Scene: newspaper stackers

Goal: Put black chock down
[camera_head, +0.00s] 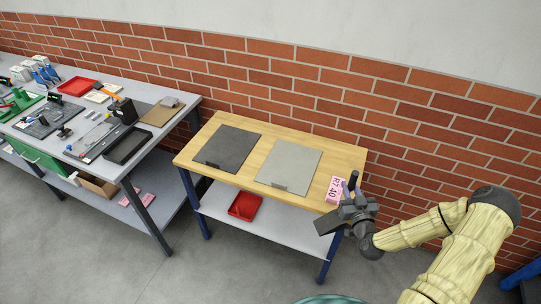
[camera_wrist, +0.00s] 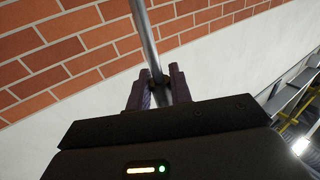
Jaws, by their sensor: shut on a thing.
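My gripper (camera_head: 351,192) is at the right end of the wooden-topped table, beside a pink card marked "R7 40" (camera_head: 336,189). It is shut on a dark, narrow piece (camera_head: 353,178), which I take to be the black chock and which stands up from the fingers. In the wrist view, the two purplish fingers (camera_wrist: 156,84) close on a long grey-black bar (camera_wrist: 145,38) that runs up out of the picture. The held part between the fingers is mostly hidden.
The wooden table (camera_head: 190,155) carries a dark grey mat (camera_head: 228,146) and a light grey mat (camera_head: 290,160), each with a small dark piece at its front edge. A red tray (camera_head: 245,206) sits on the lower shelf. A cluttered bench stands left; a brick wall (camera_head: 330,75) is behind.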

